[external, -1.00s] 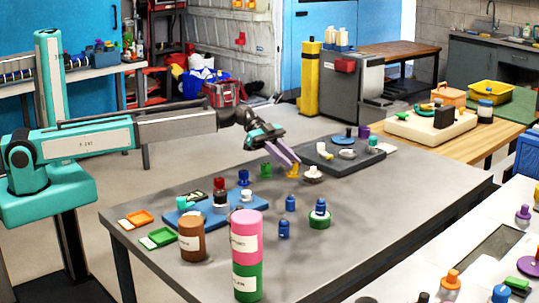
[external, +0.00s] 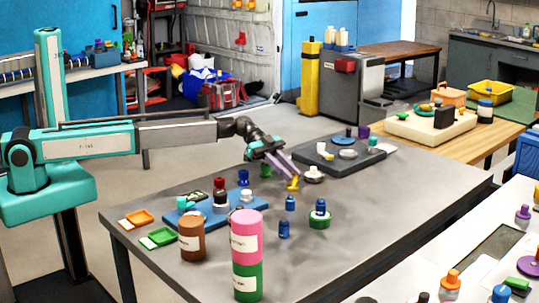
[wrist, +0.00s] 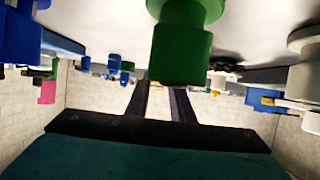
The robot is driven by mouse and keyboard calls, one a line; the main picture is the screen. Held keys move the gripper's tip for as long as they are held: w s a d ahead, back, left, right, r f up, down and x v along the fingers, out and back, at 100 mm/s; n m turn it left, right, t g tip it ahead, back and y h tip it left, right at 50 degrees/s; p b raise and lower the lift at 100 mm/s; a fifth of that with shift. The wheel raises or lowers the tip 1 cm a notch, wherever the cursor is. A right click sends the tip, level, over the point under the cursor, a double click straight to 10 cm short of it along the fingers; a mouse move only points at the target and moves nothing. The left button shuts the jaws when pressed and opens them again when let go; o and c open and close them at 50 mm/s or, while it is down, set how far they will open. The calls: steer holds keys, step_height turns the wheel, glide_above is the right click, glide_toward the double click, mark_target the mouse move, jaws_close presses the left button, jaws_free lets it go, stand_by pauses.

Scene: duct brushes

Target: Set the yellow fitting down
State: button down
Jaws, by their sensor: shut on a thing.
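My gripper (external: 293,177) is shut on the small yellow fitting (external: 293,184) in the external view. The fitting is at the fingertips, low over the grey table (external: 370,210); I cannot tell whether it touches the top. A green fitting (external: 265,170) stands just left of the fingers. In the wrist view, which looks upside down, my two fingers (wrist: 160,104) reach away behind a large green fitting (wrist: 182,50). It hides the fingertips and what they hold.
A white-and-grey fitting (external: 313,174) stands close right of the yellow one. Blue fittings (external: 291,203) stand nearer the camera. A blue tray (external: 235,216) with several fittings is at the left, and a dark tray (external: 368,163) is behind right. The table's right part is clear.

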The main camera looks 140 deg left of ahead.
steer(key=shift+f, duration=0.2)
steer(key=c, duration=1.5)
jaws_free()
steer(key=shift+c, duration=0.2)
steer(key=shift+r, duration=0.15)
steer(key=shift+r, duration=0.15)
steer(key=b+v, duration=0.1)
steer(key=v, duration=1.1)
